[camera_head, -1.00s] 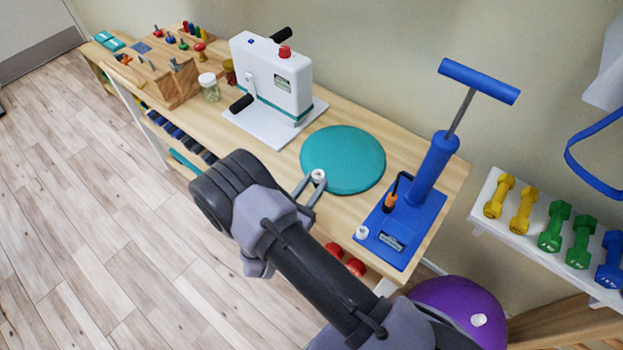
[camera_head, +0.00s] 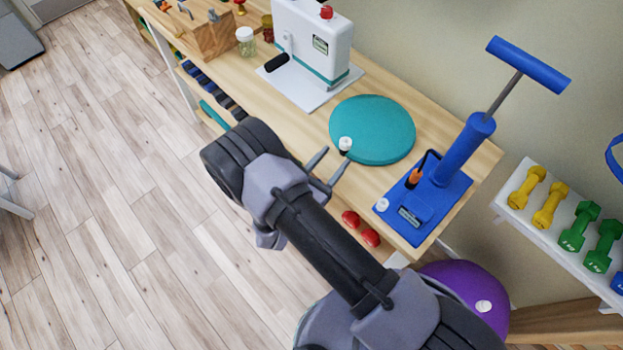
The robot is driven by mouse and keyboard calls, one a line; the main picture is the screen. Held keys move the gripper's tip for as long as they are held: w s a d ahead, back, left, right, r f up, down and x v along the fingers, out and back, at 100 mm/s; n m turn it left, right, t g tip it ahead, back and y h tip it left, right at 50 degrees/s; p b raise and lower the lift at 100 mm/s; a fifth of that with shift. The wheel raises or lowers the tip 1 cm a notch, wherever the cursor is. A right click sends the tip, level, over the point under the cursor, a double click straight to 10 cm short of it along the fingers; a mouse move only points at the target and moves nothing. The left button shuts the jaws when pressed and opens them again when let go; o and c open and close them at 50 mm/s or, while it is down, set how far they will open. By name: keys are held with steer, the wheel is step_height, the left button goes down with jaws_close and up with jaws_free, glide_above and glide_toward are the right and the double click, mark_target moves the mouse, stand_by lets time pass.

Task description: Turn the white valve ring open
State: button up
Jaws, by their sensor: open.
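A small white valve ring (camera_head: 345,144) sits at the near-left rim of the round teal cushion (camera_head: 374,126), which lies on the wooden bench. My gripper (camera_head: 334,164) is open and empty at the bench's front edge. Its two grey fingers point toward the valve; the tips appear just short of it, the right one closer. I cannot tell the height gap between tips and valve. Whether the ring is turned is too small to tell. Another small white knob (camera_head: 382,204) is on the near-left corner of the blue pump's base (camera_head: 440,213).
The blue pump (camera_head: 463,150) with its T-handle stands to the right of the cushion. A white machine (camera_head: 312,41) with a black handle stands behind left, beside a glass jar (camera_head: 245,42). Dumbbells fill a wall shelf (camera_head: 517,211) at right. A purple ball (camera_head: 462,291) is below the bench.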

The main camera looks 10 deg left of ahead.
steer(key=p+v, duration=0.1)
steer(key=v, duration=1.3)
steer(key=shift+p, duration=0.35)
